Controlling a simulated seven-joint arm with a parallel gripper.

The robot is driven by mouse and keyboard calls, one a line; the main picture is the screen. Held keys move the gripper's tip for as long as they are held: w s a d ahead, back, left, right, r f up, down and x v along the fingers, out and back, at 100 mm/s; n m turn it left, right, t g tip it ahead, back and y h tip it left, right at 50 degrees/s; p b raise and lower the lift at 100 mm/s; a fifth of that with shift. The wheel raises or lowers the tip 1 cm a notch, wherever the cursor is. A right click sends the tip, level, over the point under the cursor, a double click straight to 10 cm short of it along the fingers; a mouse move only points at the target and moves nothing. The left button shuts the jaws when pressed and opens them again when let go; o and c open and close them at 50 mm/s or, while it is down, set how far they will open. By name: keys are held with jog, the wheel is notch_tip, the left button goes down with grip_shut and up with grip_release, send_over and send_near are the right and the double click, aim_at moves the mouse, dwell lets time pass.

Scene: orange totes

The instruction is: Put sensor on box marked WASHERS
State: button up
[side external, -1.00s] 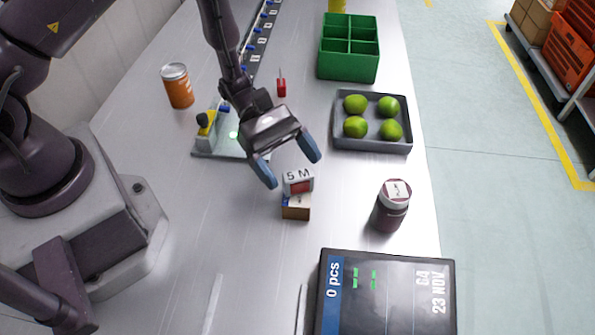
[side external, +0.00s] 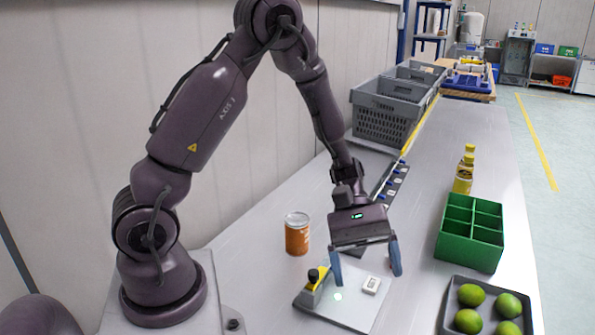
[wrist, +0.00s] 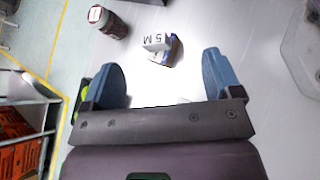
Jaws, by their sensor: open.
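My gripper (side external: 367,277) is open and empty, fingers down, over a pale plate (side external: 335,312) in the side view. A small white block (side external: 371,285) with a dark mark shows on the plate between the fingers, and a yellow and black part (side external: 315,279) stands at its left. In the wrist view, a pale block marked "5 M" (wrist: 155,42) rests on a small brown and blue box (wrist: 176,50), beyond and apart from my open fingers (wrist: 160,68). I cannot read WASHERS on any box, nor tell for sure which thing is the sensor.
An orange can (side external: 297,234) stands left of my gripper. A green divided bin (side external: 470,233) and a grey tray (side external: 450,310) of limes stand right, with yellow bottles (side external: 463,175) behind. A dark jar (wrist: 108,22) shows in the wrist view. Grey crates (side external: 385,115) stand farther back.

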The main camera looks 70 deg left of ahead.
jog(key=s+a+r+m+t+y, duration=0.2)
jog(key=s+r+m+y, duration=0.3)
jog(key=r, duration=0.3)
jog(key=s+a+r+m+t+y, duration=0.3)
jog(key=s+r+m+t+y, duration=0.2)
jog(key=r+m, duration=0.3)
jog(key=shift+s+r+y, duration=0.55)
jog(key=shift+r+y, duration=0.05)
jog(key=shift+r, duration=0.1)
